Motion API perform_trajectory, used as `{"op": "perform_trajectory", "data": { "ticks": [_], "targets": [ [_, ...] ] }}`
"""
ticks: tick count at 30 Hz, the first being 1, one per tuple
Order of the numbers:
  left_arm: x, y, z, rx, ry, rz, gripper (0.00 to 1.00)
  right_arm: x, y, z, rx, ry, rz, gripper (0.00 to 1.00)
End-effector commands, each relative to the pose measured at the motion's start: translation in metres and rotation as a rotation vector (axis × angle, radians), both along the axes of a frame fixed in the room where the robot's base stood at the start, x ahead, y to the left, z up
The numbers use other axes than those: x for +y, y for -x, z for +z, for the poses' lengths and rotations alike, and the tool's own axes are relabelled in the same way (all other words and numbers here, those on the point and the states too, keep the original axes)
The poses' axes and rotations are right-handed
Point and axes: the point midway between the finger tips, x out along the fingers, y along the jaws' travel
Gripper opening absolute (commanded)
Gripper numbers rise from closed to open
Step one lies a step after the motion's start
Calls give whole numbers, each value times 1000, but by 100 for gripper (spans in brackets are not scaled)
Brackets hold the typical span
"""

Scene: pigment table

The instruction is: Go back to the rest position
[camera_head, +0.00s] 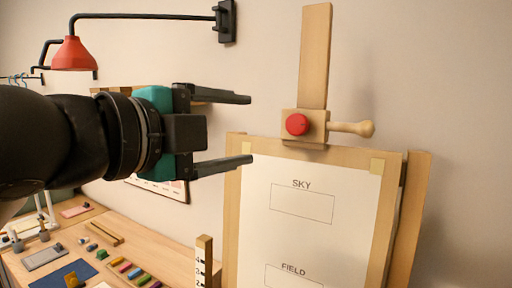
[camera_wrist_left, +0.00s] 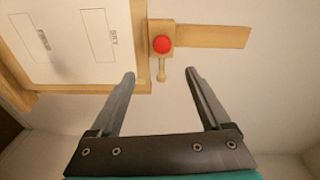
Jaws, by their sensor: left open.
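My left gripper (camera_head: 248,130) is open and empty, held in the air in front of the wall to the left of the easel's upper part. Its two parallel fingers also show in the left wrist view (camera_wrist_left: 162,76), with nothing between them. The easel (camera_head: 417,200) stands at the right with a white sheet (camera_head: 310,235) marked SKY and FIELD. Its clamp has a red knob (camera_head: 297,124) and a wooden handle (camera_head: 350,128). The fingers are apart from the clamp. My right gripper is in neither view.
A wooden table (camera_head: 120,240) at the lower left carries several coloured sticks (camera_head: 134,272), a blue mat (camera_head: 50,277) and small tools. A red lamp (camera_head: 73,54) on a black wall arm hangs above my left arm. An upright numbered wooden post (camera_head: 203,262) stands beside the easel.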

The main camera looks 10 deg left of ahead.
Motion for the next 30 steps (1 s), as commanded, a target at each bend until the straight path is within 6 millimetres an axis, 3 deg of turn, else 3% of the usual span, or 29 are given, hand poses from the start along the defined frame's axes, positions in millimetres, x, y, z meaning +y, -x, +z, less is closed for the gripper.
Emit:
{"op": "perform_trajectory", "data": {
  "ticks": [5,17,23,30],
  "targets": [
    [-5,-13,-35,99,73,8,81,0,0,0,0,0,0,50],
    [-7,-35,-140,388,314,109,81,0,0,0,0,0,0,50],
    [-2,-35,-199,540,435,203,81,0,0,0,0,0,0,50],
    [9,-21,-273,725,571,353,81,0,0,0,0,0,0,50]
  ]
}}
